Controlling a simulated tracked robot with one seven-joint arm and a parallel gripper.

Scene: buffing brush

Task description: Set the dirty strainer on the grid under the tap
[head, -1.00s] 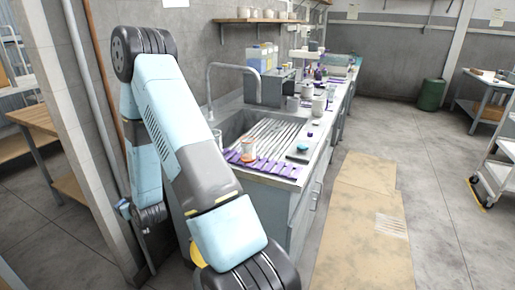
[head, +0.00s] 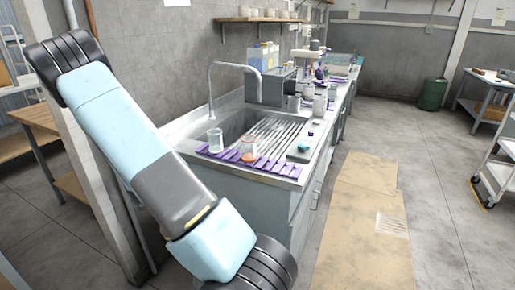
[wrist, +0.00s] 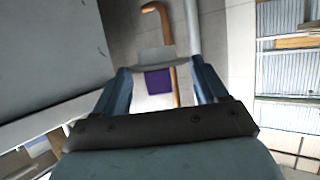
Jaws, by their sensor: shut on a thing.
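My gripper (wrist: 160,75) is shut on a pale thing with a purple patch (wrist: 159,81), seen between the fingers in the wrist view. It is probably the strainer, but its mesh and any dirt cannot be made out. A brown hooked piece (wrist: 157,12) shows beyond it; I cannot tell whether it belongs to the held thing. In the head view my gripper is out of sight. The tap (head: 211,85) arches over the sink basin (head: 232,127). Ribbed metal bars (head: 276,135) lie beside the basin; I cannot tell whether these are the grid.
Purple pieces (head: 285,171) line the counter's front edge. A clear beaker (head: 215,141) and a jar with orange contents (head: 248,151) stand there. A dark pad (head: 299,152) lies to the right. Cups and bottles crowd the back.

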